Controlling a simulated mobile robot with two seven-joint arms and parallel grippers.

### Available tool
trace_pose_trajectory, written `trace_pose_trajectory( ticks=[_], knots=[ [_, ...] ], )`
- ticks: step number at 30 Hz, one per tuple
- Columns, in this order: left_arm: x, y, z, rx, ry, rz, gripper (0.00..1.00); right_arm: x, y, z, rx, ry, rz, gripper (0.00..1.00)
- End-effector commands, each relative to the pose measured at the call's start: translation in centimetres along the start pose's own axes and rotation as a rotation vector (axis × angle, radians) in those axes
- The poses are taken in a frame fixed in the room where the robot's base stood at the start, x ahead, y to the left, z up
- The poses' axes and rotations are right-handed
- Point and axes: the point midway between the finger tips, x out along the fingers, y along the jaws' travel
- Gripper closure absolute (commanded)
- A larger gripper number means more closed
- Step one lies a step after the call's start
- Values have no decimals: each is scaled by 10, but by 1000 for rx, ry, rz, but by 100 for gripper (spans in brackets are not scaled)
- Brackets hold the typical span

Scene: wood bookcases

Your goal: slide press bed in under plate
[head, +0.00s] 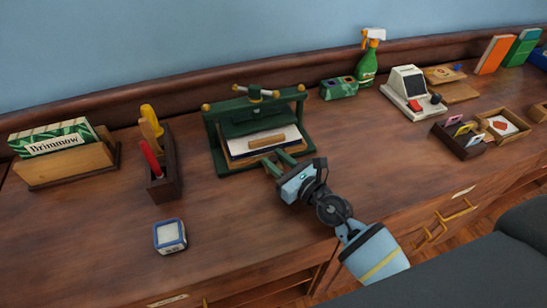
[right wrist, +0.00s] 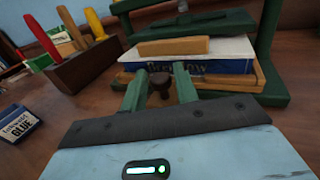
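The green press (head: 212,136) stands at the back middle of the desk, its screw handle (head: 256,94) on top. Its plate (head: 258,127) is raised above the bed. The wooden press bed (right wrist: 262,78) carries a white-and-blue book (right wrist: 226,64) with a wooden block (right wrist: 173,46) on top. The bed juts out at the front of the frame. A dark brown knob (right wrist: 160,88) shows at the bed's front. My right gripper (head: 278,163) is open, its green fingers on either side of the knob with gaps showing. My left gripper is not in view.
A tool holder (head: 163,175), a glue tin (head: 169,236) and a Brimmow box (head: 62,140) are to the left. A spray bottle (head: 368,58), a card reader (head: 411,93) and small trays are to the right.

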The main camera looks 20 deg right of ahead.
Motion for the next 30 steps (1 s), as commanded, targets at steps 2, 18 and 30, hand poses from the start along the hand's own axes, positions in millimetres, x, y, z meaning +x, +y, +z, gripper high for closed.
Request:
trace_pose_trajectory(
  ticks=[2, 18, 30],
  knots=[
    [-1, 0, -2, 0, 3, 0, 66, -13, 0, 0, 0, 2, 0, 70],
    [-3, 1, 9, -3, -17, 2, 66, -66, 0, 0, 0, 0, -1, 70],
    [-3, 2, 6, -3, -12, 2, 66, -65, -4, 3, 2, -14, -21, 70]
  ],
)
